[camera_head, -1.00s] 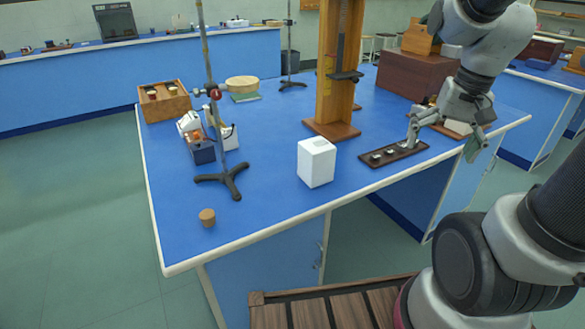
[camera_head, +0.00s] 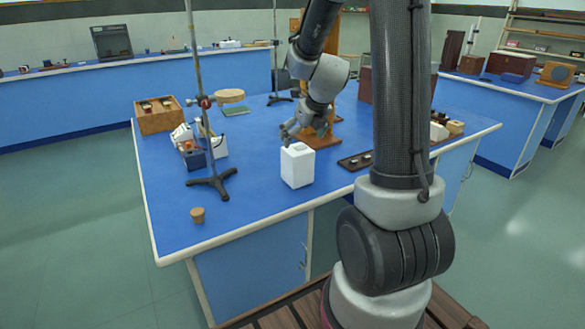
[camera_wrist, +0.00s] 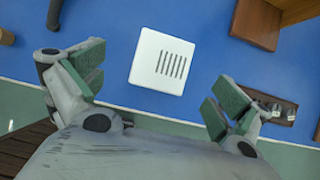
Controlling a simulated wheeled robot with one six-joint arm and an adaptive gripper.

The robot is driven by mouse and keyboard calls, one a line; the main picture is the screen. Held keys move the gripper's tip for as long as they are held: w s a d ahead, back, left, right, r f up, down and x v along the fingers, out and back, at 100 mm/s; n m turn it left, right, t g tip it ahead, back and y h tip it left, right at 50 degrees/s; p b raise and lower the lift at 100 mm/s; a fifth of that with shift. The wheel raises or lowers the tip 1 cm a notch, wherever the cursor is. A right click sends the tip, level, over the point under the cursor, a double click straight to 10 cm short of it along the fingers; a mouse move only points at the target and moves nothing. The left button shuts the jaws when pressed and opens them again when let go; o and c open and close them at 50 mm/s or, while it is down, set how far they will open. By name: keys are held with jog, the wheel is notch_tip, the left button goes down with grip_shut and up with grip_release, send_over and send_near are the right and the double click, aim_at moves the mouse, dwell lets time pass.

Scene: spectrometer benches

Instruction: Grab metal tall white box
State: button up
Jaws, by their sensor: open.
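The tall white box (camera_head: 297,167) stands upright near the front edge of the blue bench. In the wrist view its square white top (camera_wrist: 162,61), with several dark slots, lies between and beyond my fingertips. My gripper (camera_head: 300,134) is above the box, close to its top in the head view. In the wrist view my gripper (camera_wrist: 158,92) is open, with green pads spread wide and nothing between them. The box is apart from both pads there. I cannot tell the exact height between the fingers and the box.
A metal rod stand (camera_head: 213,180) and a cork (camera_head: 198,215) are to the left.

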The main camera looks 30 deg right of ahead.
aim_at(298, 149)
jog(key=x, duration=0.7)
jog(key=shift+s+d+f, duration=0.1)
jog(key=shift+d+f, duration=0.2)
jog(key=shift+f, duration=0.15)
jog(key=c, duration=2)
